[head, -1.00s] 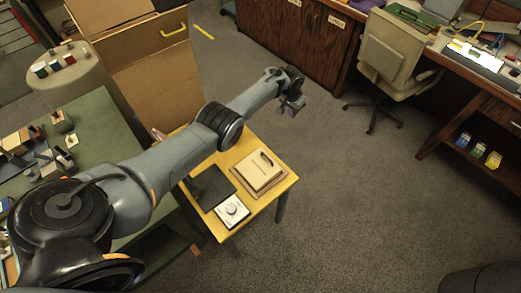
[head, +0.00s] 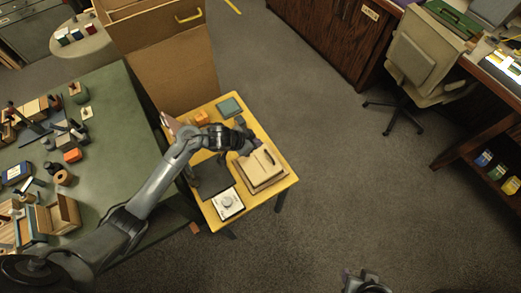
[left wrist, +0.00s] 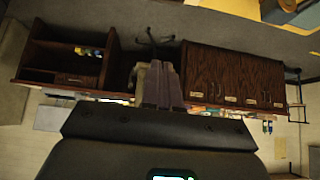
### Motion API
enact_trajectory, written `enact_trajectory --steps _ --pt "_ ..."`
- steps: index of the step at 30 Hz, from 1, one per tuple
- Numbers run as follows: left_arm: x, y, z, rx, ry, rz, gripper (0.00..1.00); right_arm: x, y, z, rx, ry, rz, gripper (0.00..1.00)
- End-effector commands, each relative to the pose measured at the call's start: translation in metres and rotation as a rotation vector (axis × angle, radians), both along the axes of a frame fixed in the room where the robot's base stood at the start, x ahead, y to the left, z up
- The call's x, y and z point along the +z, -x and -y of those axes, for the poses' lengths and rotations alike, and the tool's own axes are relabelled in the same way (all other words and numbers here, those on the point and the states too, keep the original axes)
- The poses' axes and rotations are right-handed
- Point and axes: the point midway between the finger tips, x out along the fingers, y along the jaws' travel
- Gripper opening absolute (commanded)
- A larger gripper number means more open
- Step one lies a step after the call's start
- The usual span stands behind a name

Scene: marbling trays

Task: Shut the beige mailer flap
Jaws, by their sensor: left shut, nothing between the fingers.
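The beige mailer (head: 258,169) lies near the right edge of the small yellow table, on top of a brown flat piece. A dark mark shows near its right side. I cannot tell how far its flap is open. My left gripper (head: 249,147) is shut and empty, its purple fingers at the mailer's far left edge, covering part of it. I cannot tell whether they touch it. The shut fingers also show in the left wrist view (left wrist: 161,86), where the mailer is not seen. Part of my right arm's end (head: 365,284) shows at the bottom edge, its fingers unclear.
The yellow table (head: 265,206) also holds a dark flat pad (head: 214,180), a white card with a round dial (head: 227,203), an orange block (head: 201,117) and a grey-green square (head: 230,107). A cluttered green bench (head: 110,125) stands left. Open floor lies right.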

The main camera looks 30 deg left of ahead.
Motion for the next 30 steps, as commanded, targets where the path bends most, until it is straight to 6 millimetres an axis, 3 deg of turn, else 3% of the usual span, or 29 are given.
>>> enact_trajectory --steps 3,7,22,30 --pt "-0.014 0.009 0.001 0.002 0.001 -0.024 0.0 -0.001 0.001 -0.001 -0.002 -0.004 -0.003 0.43" --pt "-0.026 0.004 0.004 0.002 0.0 -0.029 0.0 -0.004 0.001 -0.002 -0.003 -0.007 -0.002 0.43" --pt "-0.094 -0.042 0.034 0.003 0.0 -0.028 0.0 -0.026 -0.001 0.001 0.002 0.003 0.003 0.43" --pt "-0.123 -0.038 0.03 0.004 -0.003 -0.028 0.0 -0.028 -0.002 0.002 0.005 0.007 0.004 0.43"
